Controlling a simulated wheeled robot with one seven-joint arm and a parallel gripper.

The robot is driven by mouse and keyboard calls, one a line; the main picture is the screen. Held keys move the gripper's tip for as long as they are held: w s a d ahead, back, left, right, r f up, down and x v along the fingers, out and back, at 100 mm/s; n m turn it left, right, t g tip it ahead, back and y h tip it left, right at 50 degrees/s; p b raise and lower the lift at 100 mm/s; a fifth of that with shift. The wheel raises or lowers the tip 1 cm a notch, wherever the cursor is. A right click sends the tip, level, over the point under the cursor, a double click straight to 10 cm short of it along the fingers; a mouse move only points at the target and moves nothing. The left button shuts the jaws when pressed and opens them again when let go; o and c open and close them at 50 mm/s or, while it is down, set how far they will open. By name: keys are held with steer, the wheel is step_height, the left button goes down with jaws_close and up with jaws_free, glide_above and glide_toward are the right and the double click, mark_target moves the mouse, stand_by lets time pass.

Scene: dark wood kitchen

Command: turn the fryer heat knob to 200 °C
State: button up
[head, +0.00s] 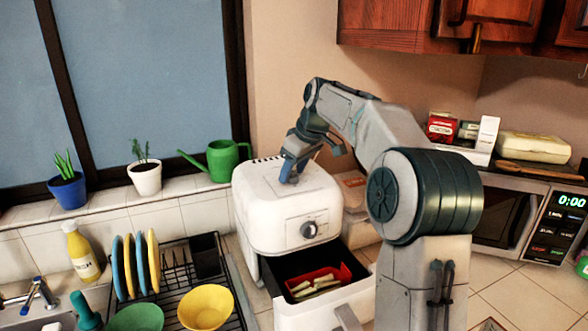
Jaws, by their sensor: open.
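The white air fryer (262,213) stands on the counter in the middle of the head view. Its round heat knob (309,230) is on the front face; its markings are too small to read. The fryer drawer (346,297) is pulled out, with a red basket (335,275) holding pale food pieces inside. My gripper (289,170) is above the fryer's top, pointing down, behind and above the knob. It is open and appears empty. I cannot tell whether the fingertips touch the top.
A dish rack (213,281) with plates and bowls (207,307) is left of the fryer. A green watering can (222,160) is on the ledge behind. A microwave (507,222) stands at right. Wooden cabinets (430,24) hang above.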

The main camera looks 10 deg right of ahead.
steer(key=c, duration=1)
steer(key=shift+o, duration=0.2)
